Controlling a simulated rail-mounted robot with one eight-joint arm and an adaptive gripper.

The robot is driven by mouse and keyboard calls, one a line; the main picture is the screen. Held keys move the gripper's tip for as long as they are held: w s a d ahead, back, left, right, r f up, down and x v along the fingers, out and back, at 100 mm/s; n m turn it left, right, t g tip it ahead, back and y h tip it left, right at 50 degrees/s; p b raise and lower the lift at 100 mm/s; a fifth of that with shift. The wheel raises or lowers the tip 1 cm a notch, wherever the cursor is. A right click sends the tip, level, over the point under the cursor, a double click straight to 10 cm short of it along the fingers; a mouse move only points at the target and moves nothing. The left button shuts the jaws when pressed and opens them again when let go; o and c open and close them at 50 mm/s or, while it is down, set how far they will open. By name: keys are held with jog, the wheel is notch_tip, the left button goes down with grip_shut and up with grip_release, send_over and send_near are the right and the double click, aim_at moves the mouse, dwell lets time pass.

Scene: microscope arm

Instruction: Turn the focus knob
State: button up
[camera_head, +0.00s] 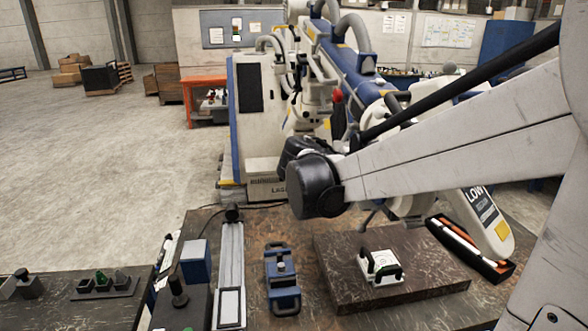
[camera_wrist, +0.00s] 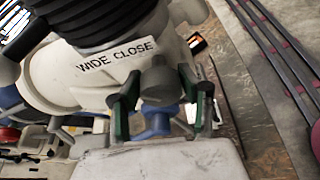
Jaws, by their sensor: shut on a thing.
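The focus knob (camera_wrist: 156,80) is a grey rounded knob beside the white microscope housing (camera_wrist: 95,62), which is marked "WIDE CLOSE". A blue part shows just below the knob. My gripper (camera_wrist: 161,93) has its dark and green fingers on the left and right of the knob, shut on it. Exact finger contact is hard to see. In the head view, the large white and blue microscope arm (camera_head: 365,70) stands behind my arm. My gripper and the knob cannot be made out there.
A brown slab (camera_head: 345,290) on the workbench bears a small white block with dark handles (camera_head: 381,267). A blue-handled device (camera_head: 281,280) stands left of it. A black tray (camera_head: 470,247) lies right of the slab. Open floor (camera_head: 110,180) extends at the left.

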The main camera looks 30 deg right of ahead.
jog(key=o, duration=1.2)
jog(key=shift+c, duration=0.2)
jog(key=v, duration=1.2)
jog(key=s+a+f+m+t+y+b, duration=0.2)
jog(key=s+a+f+y, duration=0.1)
jog(key=f, duration=0.3)
jog(key=s+a+f+m+t+y+b, duration=0.1)
jog(key=s+a+f+t+y, duration=0.1)
jog(key=s+f+y, duration=0.3)
jog(key=s+a+f+m+t+y+b, duration=0.2)
jog(key=a+f+m+y, duration=0.4)
jog(key=a+f, duration=0.3)
jog(key=a+m+t+b, duration=0.1)
jog(key=a+t, duration=0.1)
jog(key=a, duration=0.1)
